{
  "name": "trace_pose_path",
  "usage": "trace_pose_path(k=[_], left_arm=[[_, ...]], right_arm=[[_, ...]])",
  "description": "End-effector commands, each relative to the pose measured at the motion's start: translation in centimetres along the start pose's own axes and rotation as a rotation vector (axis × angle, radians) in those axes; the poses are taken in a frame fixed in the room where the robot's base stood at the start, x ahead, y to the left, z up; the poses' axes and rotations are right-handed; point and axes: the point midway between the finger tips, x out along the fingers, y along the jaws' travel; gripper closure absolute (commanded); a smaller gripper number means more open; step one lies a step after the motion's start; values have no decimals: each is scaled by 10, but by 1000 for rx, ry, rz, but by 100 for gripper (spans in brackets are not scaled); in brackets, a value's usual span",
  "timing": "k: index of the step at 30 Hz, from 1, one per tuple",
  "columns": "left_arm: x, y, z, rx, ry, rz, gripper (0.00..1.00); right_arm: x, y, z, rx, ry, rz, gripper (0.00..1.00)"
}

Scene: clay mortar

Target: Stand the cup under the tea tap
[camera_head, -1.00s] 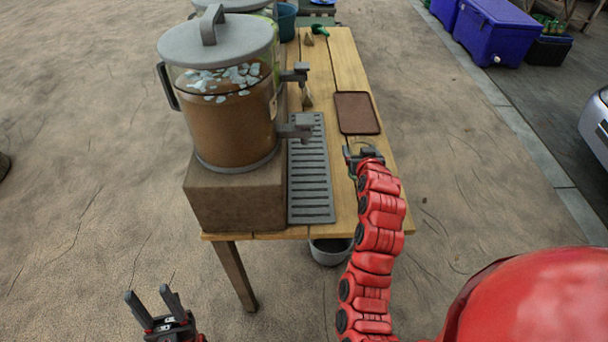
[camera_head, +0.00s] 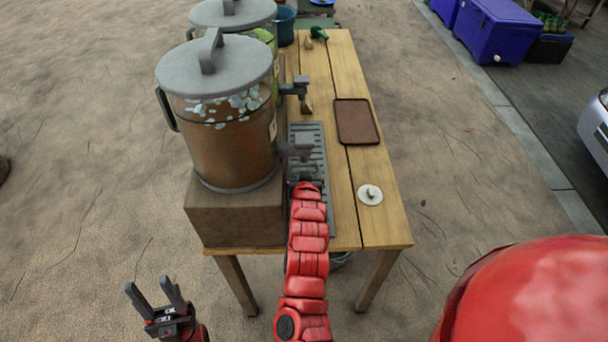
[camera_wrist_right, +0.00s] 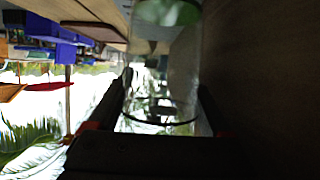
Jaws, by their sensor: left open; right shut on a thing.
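The tea dispenser (camera_head: 230,150), a clear jar of brown tea with ice and a grey lid, stands on a brown block. Its grey tap (camera_head: 297,150) juts right over the slatted drip tray (camera_head: 321,165). My right gripper (camera_head: 304,185) is over the tray, just in front of the tap. It is shut on a clear cup (camera_wrist_right: 160,75), seen between the fingers in the right wrist view. In the head view my arm hides the cup, so I cannot tell whether it touches the tray. My left gripper (camera_head: 152,290) is open and empty, low at left, off the table.
A second dispenser (camera_head: 262,35) with its own tap (camera_head: 297,87) stands behind. A small white disc with a knob (camera_head: 370,194) and a brown tray (camera_head: 356,121) lie on the table's right side. Bare wood surrounds them.

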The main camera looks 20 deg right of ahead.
Motion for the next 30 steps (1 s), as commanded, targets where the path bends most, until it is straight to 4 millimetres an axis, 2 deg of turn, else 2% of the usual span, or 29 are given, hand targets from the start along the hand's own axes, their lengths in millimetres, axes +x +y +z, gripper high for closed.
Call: trace_pose_path(k=[8, 21, 22, 24, 30], left_arm=[[10, 0, -2, 0, 0, 0, 50], [4, 0, -1, 0, 0, 0, 50], [5, 0, -1, 0, 0, 0, 50], [6, 0, -1, 0, 0, 0, 50], [6, 0, -1, 0, 0, 0, 50]], right_arm=[[11, -1, 31, -2, -8, 0, 82], [15, 0, 38, 0, -1, 1, 82], [15, 0, 37, 0, -1, 1, 14], [14, 0, 36, 0, -1, 1, 5], [14, 0, 36, 0, -1, 1, 5]])
